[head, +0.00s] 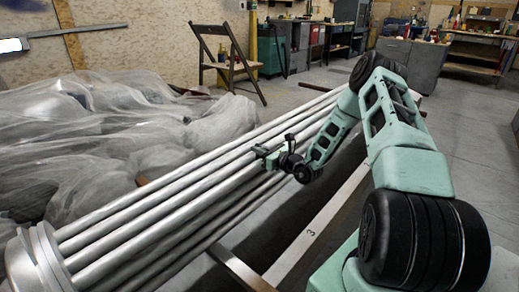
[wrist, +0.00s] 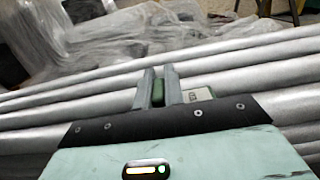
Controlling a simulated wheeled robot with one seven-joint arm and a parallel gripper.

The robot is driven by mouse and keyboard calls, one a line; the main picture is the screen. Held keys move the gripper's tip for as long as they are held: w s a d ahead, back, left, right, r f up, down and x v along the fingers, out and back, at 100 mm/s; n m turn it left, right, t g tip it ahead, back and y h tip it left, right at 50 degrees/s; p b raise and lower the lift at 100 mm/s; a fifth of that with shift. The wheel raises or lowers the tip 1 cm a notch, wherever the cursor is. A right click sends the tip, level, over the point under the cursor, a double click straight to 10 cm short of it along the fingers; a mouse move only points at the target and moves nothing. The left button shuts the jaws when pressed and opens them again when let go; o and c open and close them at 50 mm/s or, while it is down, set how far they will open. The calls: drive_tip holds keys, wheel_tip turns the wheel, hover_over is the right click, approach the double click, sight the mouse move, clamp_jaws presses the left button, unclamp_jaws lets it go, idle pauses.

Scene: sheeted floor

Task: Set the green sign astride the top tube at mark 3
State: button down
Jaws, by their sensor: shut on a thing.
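My gripper (head: 270,156) is over the bundle of silver tubes, near the middle of its length. In the wrist view my gripper (wrist: 158,76) has its two grey fingers closed on a small green piece, the green sign (wrist: 158,93). A pale panel with dark marking (wrist: 198,94) shows just right of the fingers; I cannot tell if it belongs to the sign. The top tube (head: 196,167) runs from the near left to the far right. The mark 3 (head: 310,233) is on a pale rail beside the bundle. Whether the sign touches a tube is unclear.
A round pale end plate (head: 38,262) holds the tubes at the near left. Clear plastic sheeting (head: 110,130) covers a heap to the left. A wooden folding chair (head: 226,62) stands behind. A dark crossbar (head: 240,268) meets the rail. Grey floor is open at right.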

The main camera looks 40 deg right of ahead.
idle(0.4)
drive_tip(key=c, duration=1.4)
unclamp_jaws()
drive_tip(key=s+d+p, duration=0.2)
drive_tip(key=s+p, duration=0.1)
drive_tip(key=s, duration=1.4)
drive_tip(key=shift+d, duration=0.2)
drive_tip(key=shift+s, duration=0.1)
